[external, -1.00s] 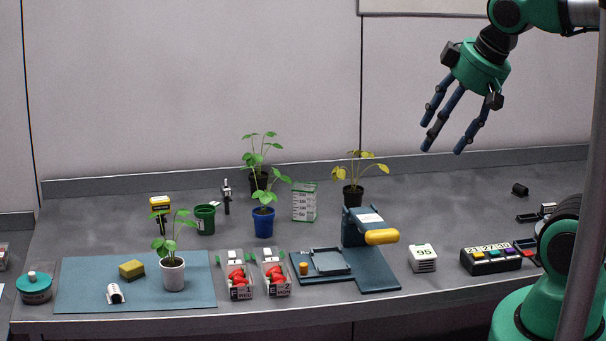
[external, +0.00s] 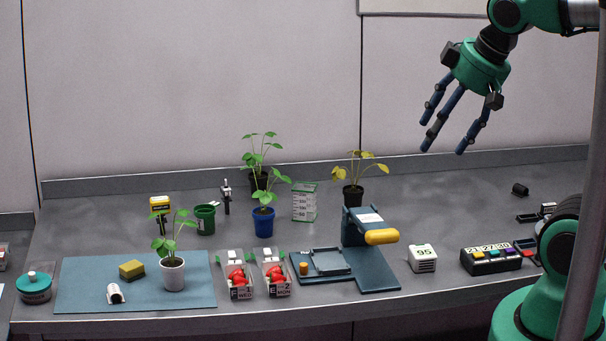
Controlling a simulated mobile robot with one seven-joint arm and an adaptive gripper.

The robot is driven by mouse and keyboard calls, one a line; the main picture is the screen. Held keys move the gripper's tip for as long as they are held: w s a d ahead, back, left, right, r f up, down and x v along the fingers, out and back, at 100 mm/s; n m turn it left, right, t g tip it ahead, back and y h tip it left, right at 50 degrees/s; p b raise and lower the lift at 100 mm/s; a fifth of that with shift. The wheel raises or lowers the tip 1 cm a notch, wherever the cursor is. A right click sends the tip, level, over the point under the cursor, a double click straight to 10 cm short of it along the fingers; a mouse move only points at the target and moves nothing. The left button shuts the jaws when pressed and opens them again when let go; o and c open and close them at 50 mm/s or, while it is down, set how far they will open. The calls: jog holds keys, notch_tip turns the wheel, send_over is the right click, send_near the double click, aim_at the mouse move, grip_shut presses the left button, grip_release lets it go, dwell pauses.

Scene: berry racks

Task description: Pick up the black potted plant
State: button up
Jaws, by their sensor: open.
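Two plants stand in black pots at the back of the grey bench. One black potted plant (external: 353,195) has yellowish leaves and stands behind the blue press-like device. The other black potted plant (external: 258,181) has green leaves and is partly hidden behind a plant in a blue pot (external: 263,222). A green plant in a white pot (external: 172,273) stands on the blue mat. My gripper (external: 456,147) is open and empty, with its fingers pointing down, high above the bench and to the right of the yellowish plant.
A blue device with a yellow handle (external: 382,237), a clear box with green markings (external: 304,203) and a green cup (external: 204,219) stand near the plants. Strawberry boxes (external: 239,287) are at the front. The bench right of the yellowish plant (external: 450,205) is clear.

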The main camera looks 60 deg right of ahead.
jog(key=shift+w+r, duration=0.1)
jog(key=w+d+r, duration=0.2)
jog(key=w+r, duration=0.1)
jog(key=w, duration=0.5)
jog(key=m+g, duration=0.1)
jog(key=m, duration=0.1)
send_over(260, 175)
jog(key=s, duration=0.5)
notch_tip(260, 175, down, 28)
jog(key=shift+w+a+r+h+p, duration=0.1)
jog(key=shift+a+r+h+p, duration=0.1)
jog(key=shift+a+h+p, duration=0.25)
jog(key=shift+f, duration=0.1)
jog(key=shift+b+x, duration=0.45)
jog(key=shift+x, duration=3.75)
